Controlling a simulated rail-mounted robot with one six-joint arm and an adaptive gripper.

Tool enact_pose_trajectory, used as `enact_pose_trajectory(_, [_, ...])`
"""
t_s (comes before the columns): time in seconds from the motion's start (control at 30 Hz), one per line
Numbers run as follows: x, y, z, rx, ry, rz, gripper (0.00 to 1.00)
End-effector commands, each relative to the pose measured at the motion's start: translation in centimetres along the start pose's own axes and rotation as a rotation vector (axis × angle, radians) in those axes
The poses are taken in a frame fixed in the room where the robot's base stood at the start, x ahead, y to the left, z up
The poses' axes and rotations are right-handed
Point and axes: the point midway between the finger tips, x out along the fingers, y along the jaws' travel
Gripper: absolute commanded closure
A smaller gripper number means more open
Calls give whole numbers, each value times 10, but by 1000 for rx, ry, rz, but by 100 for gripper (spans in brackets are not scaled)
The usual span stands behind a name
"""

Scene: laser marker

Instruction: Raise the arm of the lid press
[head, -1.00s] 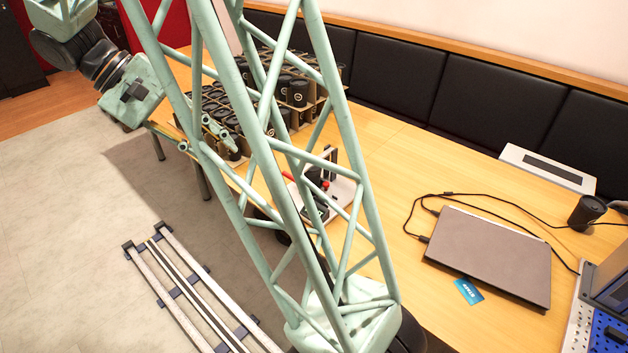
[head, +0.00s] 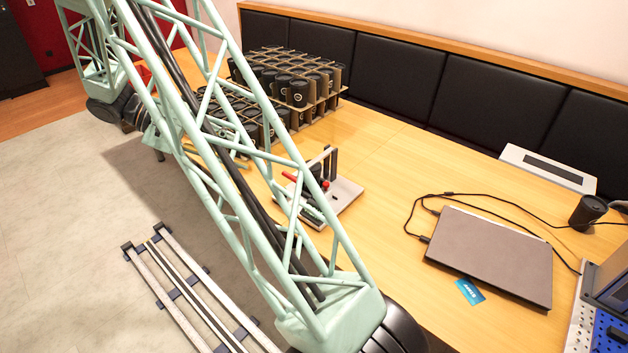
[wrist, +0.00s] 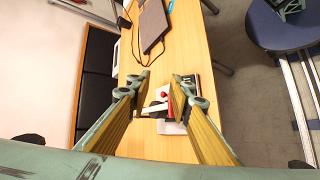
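The lid press (head: 347,194) stands on the wooden table, with a pale base, dark uprights, a red knob (head: 325,185) and a red-ended lever (head: 290,177) pointing left. My arm's lattice covers part of its left side. In the wrist view the press (wrist: 171,127) shows between and beyond my fingers, with its red knob (wrist: 164,96) near the middle. The fingers hide parts of it. My gripper (wrist: 163,82) is open, with nothing visible held between the fingers. In the head view the gripper is mostly hidden behind my arm.
Cardboard racks of black cups (head: 300,92) stand behind and left of the press. A closed laptop (head: 490,255) with cables and a blue card (head: 469,291) lie to the right. The table between press and laptop is mostly clear. Black padded panels (head: 400,80) line the back.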

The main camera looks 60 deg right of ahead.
Motion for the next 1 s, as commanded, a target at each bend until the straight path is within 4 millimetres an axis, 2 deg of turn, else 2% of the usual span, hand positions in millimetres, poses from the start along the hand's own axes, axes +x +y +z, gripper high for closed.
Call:
enact_pose_trajectory(0.3, [29,-18,-38,40,-35,99,80])
enact_pose_trajectory(1.0, [101,-60,-110,125,-79,315,80])
